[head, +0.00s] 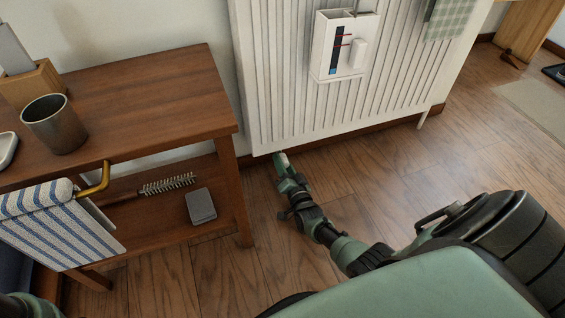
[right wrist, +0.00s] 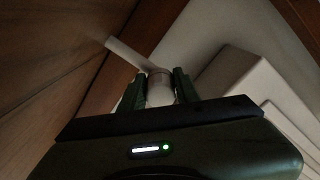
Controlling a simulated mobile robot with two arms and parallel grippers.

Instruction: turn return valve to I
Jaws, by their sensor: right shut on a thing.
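The return valve (right wrist: 160,90) shows in the right wrist view as a pale round knob, with a thin pale pipe (right wrist: 124,52) running from it to the upper left. My right gripper (right wrist: 159,78) is shut on it, one dark finger on each side. In the head view my right gripper (head: 284,167) reaches to the lower left corner of the white radiator (head: 262,128), close to the floor. The valve is mostly hidden there. I cannot read any mark on the knob. My left gripper is not in view.
A wooden table (head: 180,75) with a lower shelf stands just left of the radiator, holding a dark cup (head: 56,126), a brush (head: 168,184) and a grey box (head: 201,206). A white holder (head: 340,50) hangs on the radiator. The wooden floor (head: 400,165) is clear to the right.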

